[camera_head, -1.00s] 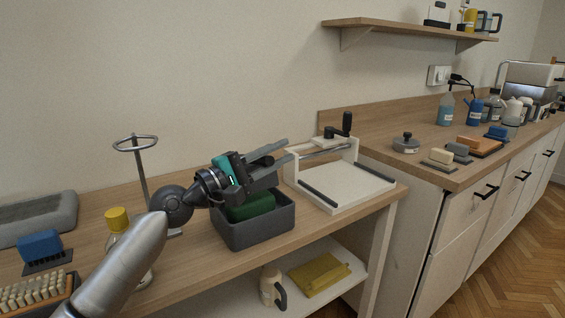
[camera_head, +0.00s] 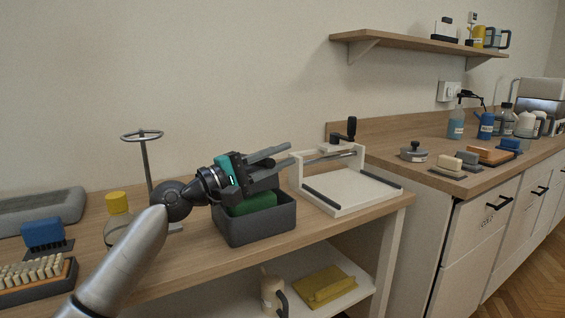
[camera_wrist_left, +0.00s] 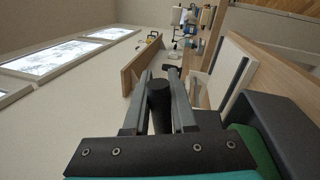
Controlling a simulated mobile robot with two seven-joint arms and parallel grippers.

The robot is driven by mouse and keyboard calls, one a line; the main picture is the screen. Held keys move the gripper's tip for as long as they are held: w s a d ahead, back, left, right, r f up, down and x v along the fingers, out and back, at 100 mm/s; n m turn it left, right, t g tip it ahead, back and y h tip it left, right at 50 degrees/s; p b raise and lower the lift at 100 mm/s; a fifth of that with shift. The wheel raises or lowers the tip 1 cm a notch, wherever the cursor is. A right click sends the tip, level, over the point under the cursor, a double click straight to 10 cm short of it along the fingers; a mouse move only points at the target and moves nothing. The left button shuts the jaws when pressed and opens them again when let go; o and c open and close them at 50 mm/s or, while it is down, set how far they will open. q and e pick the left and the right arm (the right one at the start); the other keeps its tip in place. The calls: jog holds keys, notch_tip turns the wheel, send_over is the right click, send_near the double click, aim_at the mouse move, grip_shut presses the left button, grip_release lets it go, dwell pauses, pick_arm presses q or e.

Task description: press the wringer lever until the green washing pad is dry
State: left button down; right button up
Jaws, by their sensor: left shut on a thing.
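The green washing pad (camera_head: 253,203) lies in a dark grey open bin (camera_head: 262,229) on the wooden bench, below my left gripper. The pad's edge also shows in the left wrist view (camera_wrist_left: 246,139). The white wringer frame (camera_head: 350,191), with two dark rails on its bed, stands right of the bin. Its metal lever rod (camera_head: 328,156) runs left toward my left gripper (camera_head: 287,155). In the left wrist view a black cylindrical grip (camera_wrist_left: 160,97) sits between the fingers, which are shut on it. My right gripper is not in view.
A ring-topped stand (camera_head: 142,137) and a yellow-capped bottle (camera_head: 117,203) stand left of the bin. A higher counter (camera_head: 440,169) with sponges and bottles borders the right side.

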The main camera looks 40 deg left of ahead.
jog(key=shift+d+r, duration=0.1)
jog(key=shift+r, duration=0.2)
pick_arm(q)
jog(key=c, duration=0.7)
grip_release()
jog(key=shift+c, duration=0.2)
